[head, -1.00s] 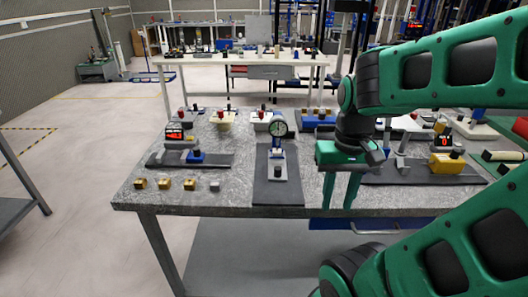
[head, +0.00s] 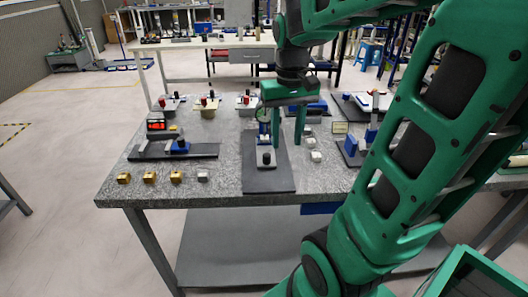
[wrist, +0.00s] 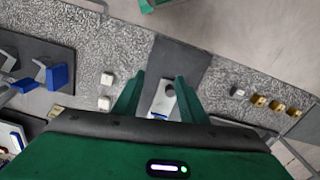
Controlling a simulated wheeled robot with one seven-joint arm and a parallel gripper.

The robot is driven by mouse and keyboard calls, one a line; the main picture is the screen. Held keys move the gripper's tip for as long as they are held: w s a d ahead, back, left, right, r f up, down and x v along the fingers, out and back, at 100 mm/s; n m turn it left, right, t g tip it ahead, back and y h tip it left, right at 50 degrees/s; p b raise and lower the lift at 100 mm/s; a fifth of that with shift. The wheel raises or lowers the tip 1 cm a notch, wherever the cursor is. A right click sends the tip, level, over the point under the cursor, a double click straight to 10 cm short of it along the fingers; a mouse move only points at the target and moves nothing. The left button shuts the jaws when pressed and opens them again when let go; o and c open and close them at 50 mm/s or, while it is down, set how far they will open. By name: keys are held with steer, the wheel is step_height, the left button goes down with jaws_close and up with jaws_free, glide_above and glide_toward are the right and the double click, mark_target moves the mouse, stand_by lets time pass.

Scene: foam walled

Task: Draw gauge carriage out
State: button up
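A dial gauge (head: 263,114) stands on a blue upright near the back of a dark mat at the middle of the table. A grey carriage with a black knob (head: 266,158) is in front of it on the mat (head: 270,182). My gripper (head: 290,145) points down with its fingers apart, just right of the gauge in the head view, and partly hides it. In the wrist view, the pale carriage (wrist: 158,104) shows between the two open green fingers (wrist: 159,78). I see no clear contact. The gauge dial is not visible in the wrist view.
Three gold blocks (head: 150,177) and a grey block (head: 203,177) line the front left edge. A fixture with a red display (head: 156,125) stands left. Small white blocks (head: 315,156) lie right of the mat. Blue fixtures (head: 351,148) stand farther right. The mat's front is clear.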

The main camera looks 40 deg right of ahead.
steer(key=n, duration=0.1)
glide_above(267, 155)
steer(key=f, duration=1)
steer(key=shift+w, duration=0.2)
jaws_close()
